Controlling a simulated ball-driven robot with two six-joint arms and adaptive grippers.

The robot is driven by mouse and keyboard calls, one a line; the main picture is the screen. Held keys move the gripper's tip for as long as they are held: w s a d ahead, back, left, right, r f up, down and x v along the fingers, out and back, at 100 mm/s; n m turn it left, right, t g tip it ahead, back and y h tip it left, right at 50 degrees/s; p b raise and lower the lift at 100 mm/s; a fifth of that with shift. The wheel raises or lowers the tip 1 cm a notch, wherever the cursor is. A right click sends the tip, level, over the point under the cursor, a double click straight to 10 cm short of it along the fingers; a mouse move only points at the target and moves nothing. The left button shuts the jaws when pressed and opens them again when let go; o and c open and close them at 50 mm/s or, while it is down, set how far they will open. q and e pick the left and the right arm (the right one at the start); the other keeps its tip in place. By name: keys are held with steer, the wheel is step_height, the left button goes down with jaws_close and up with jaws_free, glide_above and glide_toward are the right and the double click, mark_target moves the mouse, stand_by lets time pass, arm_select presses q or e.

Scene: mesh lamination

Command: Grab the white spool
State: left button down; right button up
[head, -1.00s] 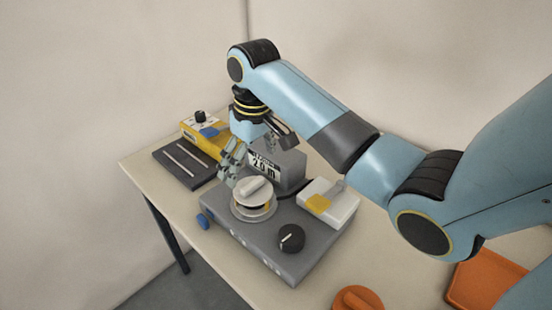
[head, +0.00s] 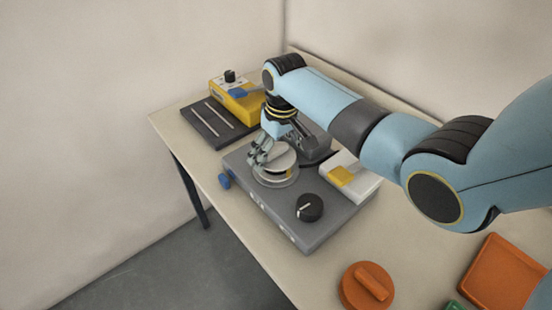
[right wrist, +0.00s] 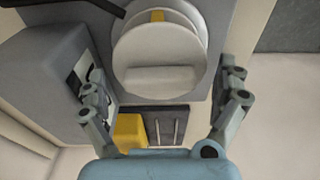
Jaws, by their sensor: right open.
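The white spool (head: 274,172) sits on top of the grey machine (head: 255,196), with a raised grip bar across its top. In the right wrist view the spool (right wrist: 160,45) lies straight ahead, its bar side facing my palm. My right gripper (head: 262,153) is open at the spool's upper left edge in the head view. In the right wrist view its two fingers (right wrist: 164,98) are spread wide to either side, with the spool lined up between them and nothing held. Contact cannot be told. My left gripper is not in view.
A grey block stands close behind the spool. A yellow device (head: 236,98) and dark tray (head: 212,129) lie behind. Orange pieces (head: 367,287) are at the front right.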

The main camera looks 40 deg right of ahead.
steer(key=shift+f, duration=0.1)
steer(key=c, duration=1.1)
